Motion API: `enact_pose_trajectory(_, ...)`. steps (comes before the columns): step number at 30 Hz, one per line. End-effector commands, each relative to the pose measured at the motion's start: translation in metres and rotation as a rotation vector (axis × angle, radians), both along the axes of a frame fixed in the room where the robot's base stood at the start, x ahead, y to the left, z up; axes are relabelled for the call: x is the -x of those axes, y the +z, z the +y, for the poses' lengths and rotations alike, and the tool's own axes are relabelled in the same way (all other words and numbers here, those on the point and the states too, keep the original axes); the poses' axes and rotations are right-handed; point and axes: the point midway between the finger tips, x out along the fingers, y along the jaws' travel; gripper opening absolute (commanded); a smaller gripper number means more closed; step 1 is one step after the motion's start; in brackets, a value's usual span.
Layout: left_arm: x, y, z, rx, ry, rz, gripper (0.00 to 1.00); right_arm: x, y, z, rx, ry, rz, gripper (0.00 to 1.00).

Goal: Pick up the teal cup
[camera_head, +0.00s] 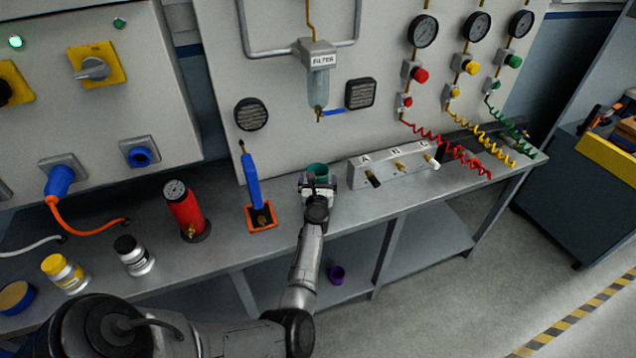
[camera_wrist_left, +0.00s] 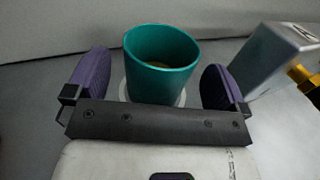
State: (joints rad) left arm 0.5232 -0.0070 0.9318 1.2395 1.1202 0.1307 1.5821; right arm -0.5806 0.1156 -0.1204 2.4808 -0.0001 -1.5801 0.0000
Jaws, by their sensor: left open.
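The teal cup (camera_wrist_left: 162,65) stands upright in the left wrist view, with its open rim facing up. In the head view the cup (camera_head: 317,170) shows on the grey bench in front of the filter, partly hidden by my left gripper (camera_head: 319,184). In the left wrist view my left gripper (camera_wrist_left: 158,85) is open, with one purple finger pad on each side of the cup. Gaps show between the pads and the cup. My right gripper is not in view.
Right of the cup is a grey valve block (camera_head: 393,165) marked A, B, C. Left of it stands a blue-handled piece in an orange tray (camera_head: 262,222), then a red cylinder (camera_head: 186,214). A purple cup (camera_head: 337,274) sits on the lower shelf.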

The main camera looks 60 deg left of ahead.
Motion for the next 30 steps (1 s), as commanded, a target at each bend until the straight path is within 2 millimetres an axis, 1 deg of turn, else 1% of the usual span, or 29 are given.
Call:
enact_pose_trajectory(1, -0.004, -0.001, 0.007, -0.002, 0.001, 0.000, 1.00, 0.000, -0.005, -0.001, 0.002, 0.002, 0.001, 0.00)
enact_pose_trajectory(3, -0.010, -0.001, 0.014, -0.002, 0.000, 0.001, 1.00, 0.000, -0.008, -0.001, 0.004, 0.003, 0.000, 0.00)
enact_pose_trajectory(7, -0.016, 0.000, 0.024, -0.002, 0.000, 0.001, 1.00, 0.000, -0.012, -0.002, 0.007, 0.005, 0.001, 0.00)
enact_pose_trajectory(10, -0.018, 0.000, 0.027, -0.001, 0.000, 0.001, 1.00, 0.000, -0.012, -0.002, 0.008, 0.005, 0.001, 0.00)
enact_pose_trajectory(17, -0.018, 0.001, 0.027, -0.001, 0.000, 0.001, 1.00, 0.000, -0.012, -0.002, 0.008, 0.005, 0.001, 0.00)
enact_pose_trajectory(30, -0.018, 0.001, 0.027, -0.001, 0.000, 0.002, 0.59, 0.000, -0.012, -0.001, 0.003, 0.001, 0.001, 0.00)
